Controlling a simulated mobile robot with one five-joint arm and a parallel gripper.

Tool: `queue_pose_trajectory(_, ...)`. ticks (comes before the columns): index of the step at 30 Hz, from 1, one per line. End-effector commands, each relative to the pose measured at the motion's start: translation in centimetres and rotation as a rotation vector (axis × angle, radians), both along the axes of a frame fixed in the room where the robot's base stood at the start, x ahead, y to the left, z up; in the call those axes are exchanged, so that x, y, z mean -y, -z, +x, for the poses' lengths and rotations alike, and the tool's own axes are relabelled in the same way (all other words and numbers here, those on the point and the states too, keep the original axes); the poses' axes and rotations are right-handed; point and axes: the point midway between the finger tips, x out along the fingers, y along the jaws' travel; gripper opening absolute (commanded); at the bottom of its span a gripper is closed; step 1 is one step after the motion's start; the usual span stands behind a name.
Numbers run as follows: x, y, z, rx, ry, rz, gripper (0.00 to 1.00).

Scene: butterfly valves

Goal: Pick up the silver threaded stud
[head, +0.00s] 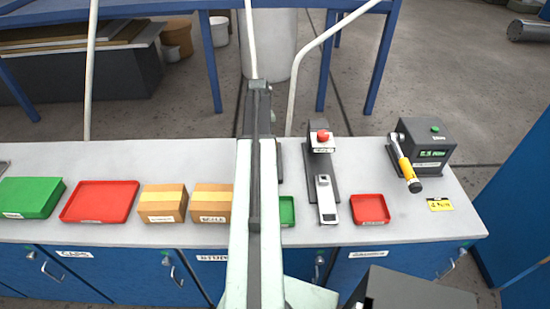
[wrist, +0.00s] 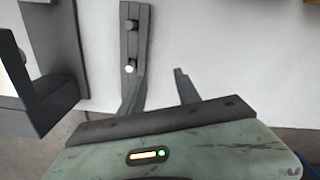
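The left finger overlaps the near end of the plate in the picture. In the head view my arm hides the gripper and any stud.
The grey bench (head: 120,158) carries a green box (head: 30,198), a red tray (head: 100,202), two cardboard boxes (head: 163,203), a small red tray (head: 370,209), a dark stand with a red knob (head: 322,137), and a torque tester (head: 427,140) with a yellow-handled tool (head: 405,163). A dark bracket (wrist: 40,90) stands left of my fingers.

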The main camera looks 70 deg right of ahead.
Motion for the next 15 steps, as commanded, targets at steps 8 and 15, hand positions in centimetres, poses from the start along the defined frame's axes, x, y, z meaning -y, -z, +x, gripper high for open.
queue_pose_trajectory(8,2.7,0.0,-4.5,-0.001,0.053,0.002,0.39)
queue_pose_trajectory(15,2.6,2.7,-4.4,-0.001,0.051,0.002,0.39)
